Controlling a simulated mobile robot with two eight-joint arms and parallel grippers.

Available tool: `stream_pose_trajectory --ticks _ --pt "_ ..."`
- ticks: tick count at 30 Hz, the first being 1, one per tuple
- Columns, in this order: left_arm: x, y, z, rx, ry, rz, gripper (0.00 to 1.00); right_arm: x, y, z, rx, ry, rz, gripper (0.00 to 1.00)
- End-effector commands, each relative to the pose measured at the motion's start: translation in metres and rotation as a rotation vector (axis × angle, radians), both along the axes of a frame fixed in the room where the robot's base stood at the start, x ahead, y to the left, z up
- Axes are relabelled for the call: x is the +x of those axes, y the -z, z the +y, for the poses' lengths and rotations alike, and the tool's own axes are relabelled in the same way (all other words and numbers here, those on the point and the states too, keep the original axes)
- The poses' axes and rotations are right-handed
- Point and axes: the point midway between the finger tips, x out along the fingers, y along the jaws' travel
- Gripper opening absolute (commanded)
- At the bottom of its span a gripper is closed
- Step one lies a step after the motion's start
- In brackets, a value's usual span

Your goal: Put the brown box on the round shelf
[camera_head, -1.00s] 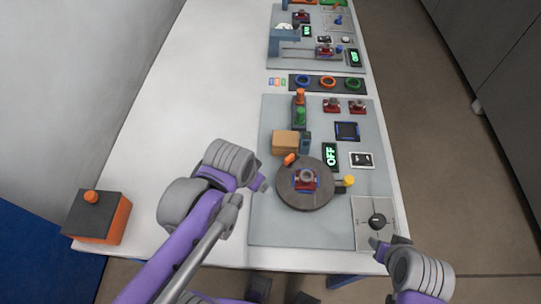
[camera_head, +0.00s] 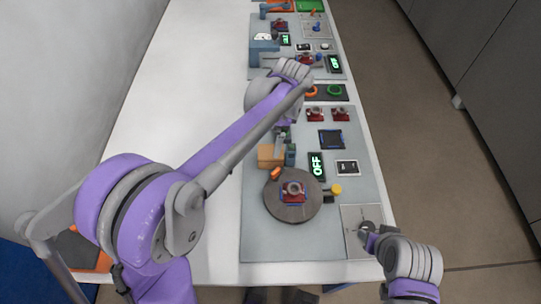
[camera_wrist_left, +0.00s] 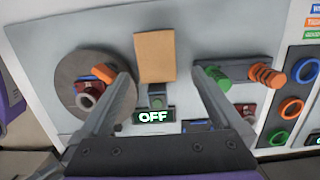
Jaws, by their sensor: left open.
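The brown box (camera_head: 268,156) sits on the grey panel, just behind the round dark disc (camera_head: 275,205), which I take as the round shelf. A red-and-blue part with a grey ring stands on the disc. My left gripper (camera_head: 281,140) is over the panel near the box, partly hidden by its own arm. In the left wrist view the brown box (camera_wrist_left: 155,55) shows between the two spread, empty fingers, and the disc (camera_wrist_left: 70,75) is left of it. My right gripper (camera_head: 370,238) is by the knob plate at the front right; its jaws are too small to read.
Green and orange cylinders (camera_wrist_left: 265,73) stand near the box in the wrist view. The white table (camera_head: 150,130) is clear on the left.

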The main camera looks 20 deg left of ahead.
Motion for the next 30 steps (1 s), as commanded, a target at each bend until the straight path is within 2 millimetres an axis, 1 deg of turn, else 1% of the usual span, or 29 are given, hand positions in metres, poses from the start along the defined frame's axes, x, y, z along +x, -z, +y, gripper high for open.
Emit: stream_pose_trajectory --ticks 1,3,8,15,18,26,29,30 --pt "0.000 0.008 0.001 0.000 -0.001 0.000 1.00 0.000 0.001 0.000 0.000 0.000 0.001 0.47" --pt "-0.001 0.016 0.002 0.000 -0.001 0.000 1.00 0.000 0.001 0.000 0.000 0.000 0.001 0.47" --pt "-0.002 0.026 0.004 -0.001 -0.002 -0.001 1.00 0.000 0.001 0.000 0.000 0.000 0.001 0.47" --pt "-0.009 0.059 0.013 -0.001 -0.004 -0.002 1.00 0.000 -0.001 0.000 0.000 0.000 0.000 0.47" --pt "-0.010 0.068 0.014 -0.001 -0.003 -0.002 1.00 0.000 0.000 0.000 0.000 0.000 0.000 0.47" --pt "-0.010 0.071 0.014 -0.001 -0.003 -0.002 1.00 0.000 0.000 0.000 0.000 0.000 0.000 0.47" --pt "-0.010 0.071 0.014 -0.001 -0.003 -0.002 0.84 0.000 0.000 0.000 0.000 0.000 0.000 0.47" --pt "-0.010 0.071 0.014 -0.001 -0.003 -0.002 0.77 0.000 0.000 0.000 0.000 0.000 0.000 0.47"
